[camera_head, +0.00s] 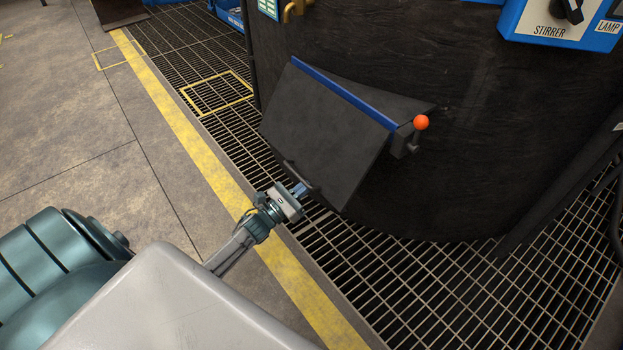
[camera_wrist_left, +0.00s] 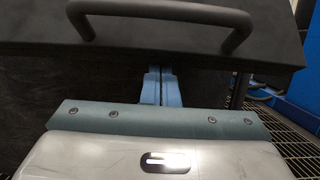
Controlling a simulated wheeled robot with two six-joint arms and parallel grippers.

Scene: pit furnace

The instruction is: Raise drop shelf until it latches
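The drop shelf (camera_head: 325,130) is a dark flat panel hanging tilted down from a blue edge strip (camera_head: 345,92) on the black furnace wall. An orange knob (camera_head: 421,122) on a small lever sits at the strip's right end. A dark bar handle (camera_wrist_left: 165,15) is on the panel near its lower edge. My left gripper (camera_head: 299,189) is at that lower edge. In the left wrist view its blue fingers (camera_wrist_left: 161,86) are together with nothing visible between them, below the handle. Their tips meet or pass behind the panel's edge; contact is unclear. My right gripper is not in view.
The black furnace body (camera_head: 480,150) rises behind the shelf. A blue control box marked STIRRER (camera_head: 551,25) is at upper right. Metal grating (camera_head: 430,290) lies below, bordered by a yellow floor line (camera_head: 190,135). The concrete floor (camera_head: 70,120) at left is clear.

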